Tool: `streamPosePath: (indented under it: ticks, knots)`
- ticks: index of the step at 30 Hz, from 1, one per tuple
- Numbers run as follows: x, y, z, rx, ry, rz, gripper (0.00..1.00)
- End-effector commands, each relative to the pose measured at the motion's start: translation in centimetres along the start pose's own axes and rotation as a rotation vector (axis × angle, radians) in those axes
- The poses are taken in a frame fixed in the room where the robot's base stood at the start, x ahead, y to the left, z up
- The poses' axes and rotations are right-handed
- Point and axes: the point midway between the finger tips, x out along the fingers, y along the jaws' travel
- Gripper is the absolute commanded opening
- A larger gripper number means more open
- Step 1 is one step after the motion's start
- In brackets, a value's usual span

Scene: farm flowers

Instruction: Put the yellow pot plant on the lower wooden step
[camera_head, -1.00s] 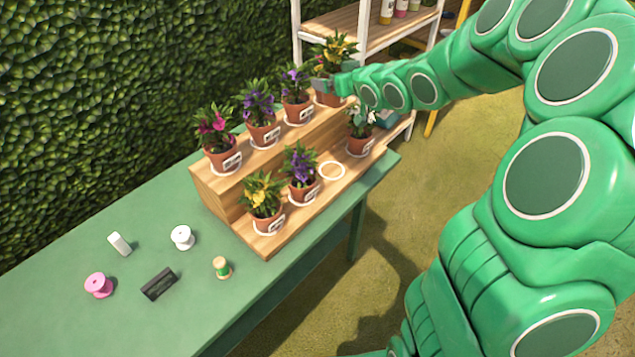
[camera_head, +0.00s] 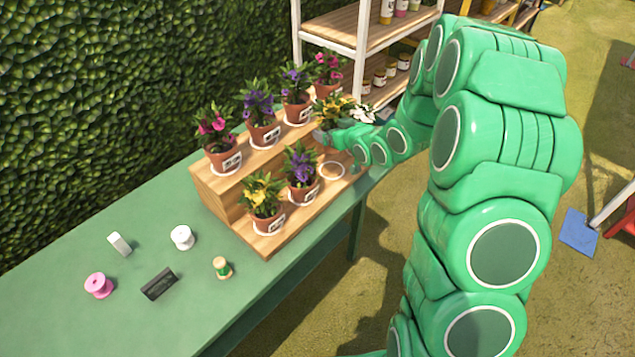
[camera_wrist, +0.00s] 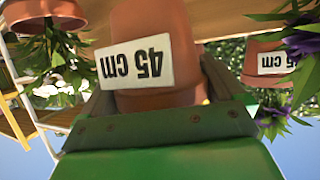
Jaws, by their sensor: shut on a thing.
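The held yellow pot plant (camera_head: 331,106) is in my gripper (camera_head: 329,138), above the right part of the lower wooden step (camera_head: 278,240). Its flowers show in the head view; the gripper hides most of its pot. In the wrist view its terracotta pot (camera_wrist: 150,20) appears upside down with a "45 cm" label, between the fingers of my gripper (camera_wrist: 158,112). An empty white ring (camera_head: 331,170) on the lower step lies just below. Another yellow plant (camera_head: 262,190) stands at the left of that step, with a purple one (camera_head: 301,165) beside it.
A white-flowered plant (camera_head: 361,114) stands close behind the held plant, partly hidden. Pink and purple plants line the upper step (camera_head: 245,160). Spools and small items lie on the green table (camera_head: 110,322). A hedge (camera_head: 90,100) is behind, and a shelf (camera_head: 345,25) at the back.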

Motion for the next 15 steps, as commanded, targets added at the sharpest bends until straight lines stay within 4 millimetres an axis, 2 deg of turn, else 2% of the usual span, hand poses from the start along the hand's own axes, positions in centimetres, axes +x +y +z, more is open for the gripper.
streamPosePath:
  ticks: [15]
  knots:
    - [1.5, 0.0, 3.6, 0.002, -0.001, 0.0, 0.47]
